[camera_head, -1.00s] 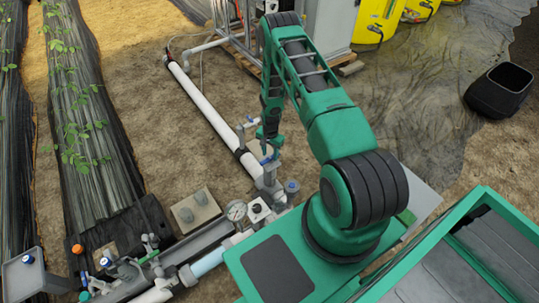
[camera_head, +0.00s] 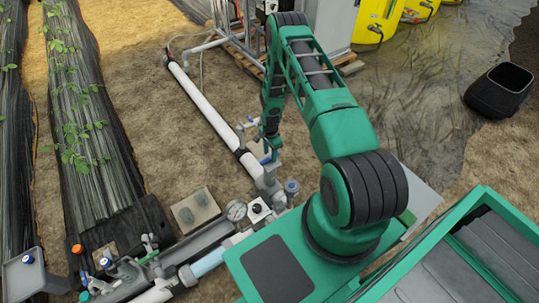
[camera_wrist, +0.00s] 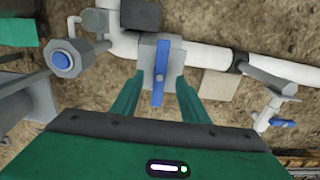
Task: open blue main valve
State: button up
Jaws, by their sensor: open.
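The blue main valve handle (camera_wrist: 159,78) is a straight blue lever on a grey valve body (camera_wrist: 147,52). In the wrist view it lies across the white pipe line. My gripper (camera_wrist: 160,85) is open, with one green finger on each side of the lever. Gaps show between the fingers and the lever, so it is not clamped. In the head view my gripper (camera_head: 270,149) is above the valve, and a bit of the blue lever (camera_head: 265,160) shows beside it. Most of the valve is hidden there by my gripper.
A white pipe (camera_head: 208,108) runs away from the valve. A smaller blue-handled tap (camera_wrist: 282,123) is at the right in the wrist view, and a round blue-capped fitting (camera_wrist: 64,59) is at the left. A pressure gauge (camera_head: 236,210) stands near the valve.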

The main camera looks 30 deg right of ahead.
aim_at(270, 158)
jog(key=shift+f, duration=0.1)
jog(key=shift+s+f, duration=0.1)
jog(key=shift+f, duration=1.95)
jog(key=c, duration=0.6)
jog(key=o, duration=0.6)
